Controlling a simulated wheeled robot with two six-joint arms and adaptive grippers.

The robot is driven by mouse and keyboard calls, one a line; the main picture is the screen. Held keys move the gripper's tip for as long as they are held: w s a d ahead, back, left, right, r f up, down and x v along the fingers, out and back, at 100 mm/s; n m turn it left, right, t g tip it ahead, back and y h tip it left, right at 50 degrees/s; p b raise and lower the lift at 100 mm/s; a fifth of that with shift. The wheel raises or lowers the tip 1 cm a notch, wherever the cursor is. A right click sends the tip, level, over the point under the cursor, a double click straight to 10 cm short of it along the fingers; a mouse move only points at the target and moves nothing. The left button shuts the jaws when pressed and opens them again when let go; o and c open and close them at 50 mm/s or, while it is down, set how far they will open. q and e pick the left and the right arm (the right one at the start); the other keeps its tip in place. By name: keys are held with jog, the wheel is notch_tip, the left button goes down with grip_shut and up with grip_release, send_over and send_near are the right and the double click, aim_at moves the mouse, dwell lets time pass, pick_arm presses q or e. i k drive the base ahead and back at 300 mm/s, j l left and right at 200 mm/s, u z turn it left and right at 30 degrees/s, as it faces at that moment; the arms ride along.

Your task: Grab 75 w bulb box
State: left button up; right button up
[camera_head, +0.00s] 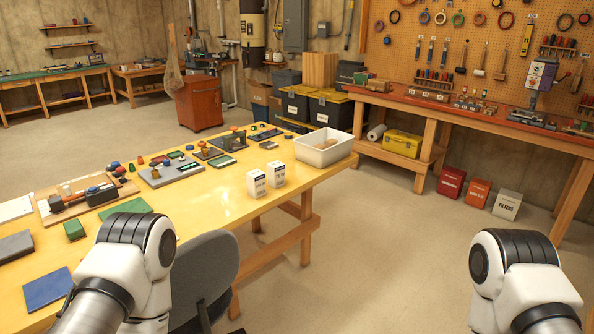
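Two small white boxes with dark print stand upright, side by side, near the right front edge of the yellow table. One is the left white box (256,184); the other is the right white box (276,175), slightly farther back. Their print is too small to read, so I cannot tell which, if either, is the 75 w bulb box. Parts of both my arms show at the bottom left and bottom right, well apart from the boxes. Neither gripper is in view.
The yellow table (215,203) also holds a white bin (323,148), a green box (74,230), a blue flat piece (47,288) and boards with parts. A grey chair (205,270) stands at its front edge. Open floor lies between this table and the workbench (470,114).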

aim_at(276, 170)
jog(key=i+l+z, duration=0.3)
jog(key=i, duration=0.3)
jog(key=i+l+z, duration=0.25)
jog(key=i, duration=0.35)
jog(key=i+z, duration=0.3)
jog(key=i, duration=0.3)
jog(key=i+u, duration=0.45)
jog(key=i+l+u, duration=0.25)
jog(key=i+u, duration=0.2)
jog(key=i+l+u, duration=0.45)
jog(key=k+j, duration=0.05)
jog(key=j, duration=0.05)
